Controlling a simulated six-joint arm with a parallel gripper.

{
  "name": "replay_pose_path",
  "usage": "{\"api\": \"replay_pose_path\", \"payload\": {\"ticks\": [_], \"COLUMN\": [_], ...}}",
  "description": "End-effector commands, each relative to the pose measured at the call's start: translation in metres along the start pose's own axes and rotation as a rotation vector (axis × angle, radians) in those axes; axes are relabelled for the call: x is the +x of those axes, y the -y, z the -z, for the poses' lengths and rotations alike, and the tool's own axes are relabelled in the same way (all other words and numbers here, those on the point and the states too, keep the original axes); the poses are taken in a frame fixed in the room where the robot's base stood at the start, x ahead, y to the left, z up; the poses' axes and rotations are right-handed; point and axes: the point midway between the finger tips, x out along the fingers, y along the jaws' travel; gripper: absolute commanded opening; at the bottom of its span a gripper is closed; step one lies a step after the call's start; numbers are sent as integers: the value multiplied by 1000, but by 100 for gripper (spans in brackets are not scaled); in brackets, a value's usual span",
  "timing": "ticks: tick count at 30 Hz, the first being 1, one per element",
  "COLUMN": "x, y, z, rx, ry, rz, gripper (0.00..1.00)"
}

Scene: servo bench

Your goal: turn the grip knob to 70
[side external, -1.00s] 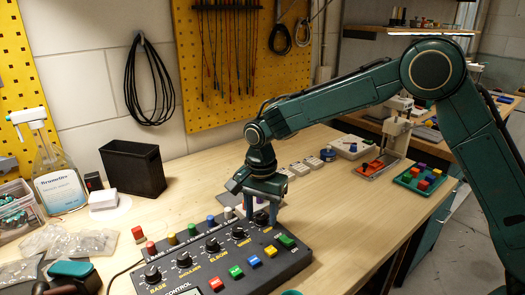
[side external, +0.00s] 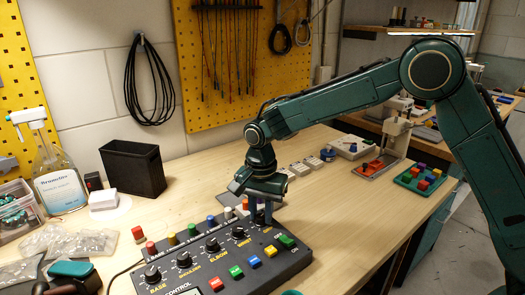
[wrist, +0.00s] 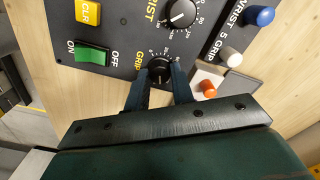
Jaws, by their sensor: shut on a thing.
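The grip knob (wrist: 159,69) is a small round black knob beside the yellow GRIP label on the dark control box. In the wrist view my gripper (wrist: 161,76) has one finger on each side of it, shut on the knob. The knob's pointer and the small scale numbers around it are too unclear to read. In the side view my gripper (side external: 262,216) reaches down to the far right corner of the control box (side external: 205,268), and its fingers hide the knob there.
The wrist knob (wrist: 181,13) is near the grip knob. A green ON/OFF switch (wrist: 92,55) and a yellow CLR button (wrist: 89,11) lie to the left.

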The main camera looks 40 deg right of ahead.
Motion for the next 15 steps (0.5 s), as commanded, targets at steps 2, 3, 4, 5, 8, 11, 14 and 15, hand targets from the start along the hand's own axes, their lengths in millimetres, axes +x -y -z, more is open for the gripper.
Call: {"api": "replay_pose_path", "payload": {"ticks": [2,3,4,5,8,11,14,15], "x": [0,0,0,0,-1,-1,-1,-1], "y": [0,0,0,0,0,0,0,0], "z": [0,0,0,0,0,0,0,0], "rx": [-41,-66,-86,-107,-186,-274,-368,-407], "ry": [1,1,1,1,1,1,1,1], "rz": [0,0,0,0,0,0,0,0], "gripper": [1,1,1,1,1,1,1,1]}}
